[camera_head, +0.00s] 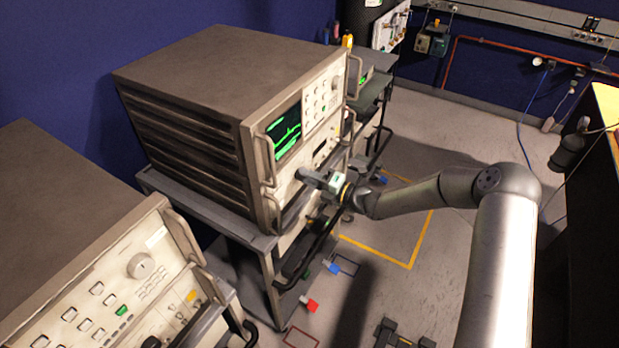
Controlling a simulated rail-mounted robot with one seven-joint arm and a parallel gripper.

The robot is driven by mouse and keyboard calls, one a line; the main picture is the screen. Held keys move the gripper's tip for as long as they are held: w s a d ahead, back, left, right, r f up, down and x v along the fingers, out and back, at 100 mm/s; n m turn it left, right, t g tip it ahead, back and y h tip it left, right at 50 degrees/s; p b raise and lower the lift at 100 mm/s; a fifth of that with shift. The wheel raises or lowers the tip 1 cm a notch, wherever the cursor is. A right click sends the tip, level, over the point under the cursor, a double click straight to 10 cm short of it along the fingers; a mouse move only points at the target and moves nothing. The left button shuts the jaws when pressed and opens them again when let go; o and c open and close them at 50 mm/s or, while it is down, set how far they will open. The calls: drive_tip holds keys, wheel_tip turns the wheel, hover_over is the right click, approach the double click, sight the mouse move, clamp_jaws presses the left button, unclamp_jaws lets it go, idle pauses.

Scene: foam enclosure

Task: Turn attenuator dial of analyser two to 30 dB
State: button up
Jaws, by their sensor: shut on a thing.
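A large grey-brown analyser (225,85) with a lit green-trace screen (287,130) sits on a cart in the middle of the view. I cannot read a label saying which analyser it is. My gripper (303,174) is at the lower half of its front panel, below the screen, with its fingers reaching toward the panel from the right. The gripper is shut on a dial there. The dial, its scale and its pointer are hidden by the fingers, so its setting cannot be read.
Handles (265,160) stick out from the panel close to my gripper. A second analyser (75,235) with a round knob (141,265) stands at the front left. Another cart with equipment is behind. The floor at right has yellow tape (410,266) and is mostly clear.

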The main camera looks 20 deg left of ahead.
drive_tip(key=o, duration=1)
drive_tip(key=shift+c, duration=0.2)
drive_tip(key=b+v, duration=0.3)
drive_tip(key=v, duration=1.4)
drive_tip(key=shift+d, duration=0.2)
drive_tip(key=shift+s, duration=0.1)
